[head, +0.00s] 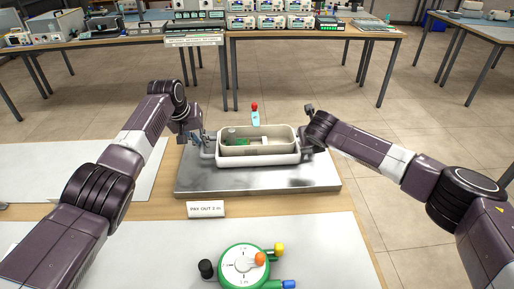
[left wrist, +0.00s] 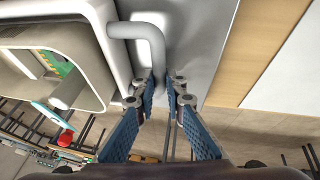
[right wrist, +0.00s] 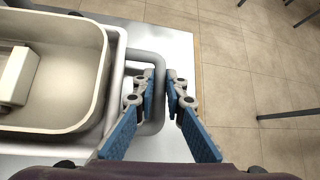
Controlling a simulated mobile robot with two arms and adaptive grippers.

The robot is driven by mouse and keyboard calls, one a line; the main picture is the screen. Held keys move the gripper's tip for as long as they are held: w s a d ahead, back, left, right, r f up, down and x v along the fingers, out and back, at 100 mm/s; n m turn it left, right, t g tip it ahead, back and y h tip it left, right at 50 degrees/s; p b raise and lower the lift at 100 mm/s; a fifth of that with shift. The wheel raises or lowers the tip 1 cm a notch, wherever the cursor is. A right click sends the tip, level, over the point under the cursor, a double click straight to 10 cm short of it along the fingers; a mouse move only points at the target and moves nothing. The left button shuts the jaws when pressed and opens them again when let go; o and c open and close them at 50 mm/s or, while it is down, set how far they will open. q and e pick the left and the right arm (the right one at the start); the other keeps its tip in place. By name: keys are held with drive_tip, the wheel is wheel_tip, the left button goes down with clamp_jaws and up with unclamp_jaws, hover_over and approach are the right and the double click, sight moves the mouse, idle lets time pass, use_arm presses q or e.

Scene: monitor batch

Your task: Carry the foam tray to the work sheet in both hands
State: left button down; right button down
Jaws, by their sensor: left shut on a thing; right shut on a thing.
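The foam tray (head: 258,161) is a cream tub in a white outer shell, level over a grey metal plate (head: 200,183). I cannot tell if it touches the plate. It has a grey loop handle at each end and holds a green board (head: 236,142) and a pale block. My left gripper (head: 199,140) is shut on the left handle (left wrist: 150,32). My right gripper (head: 308,143) is shut on the right handle (right wrist: 147,57). White sheets lie in front (head: 320,245) and at left (head: 60,172); I cannot tell which is the work sheet.
A dial with green rim (head: 243,266) and coloured knobs stands on the front sheet. A small printed card (head: 206,209) stands between plate and front sheet. A red-topped blue piece (head: 255,117) shows behind the tray. Benches with instruments (head: 300,33) stand farther back.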

use_arm(q)
drive_tip(key=shift+r, duration=0.15)
use_arm(e)
drive_tip(key=shift+r, duration=0.2)
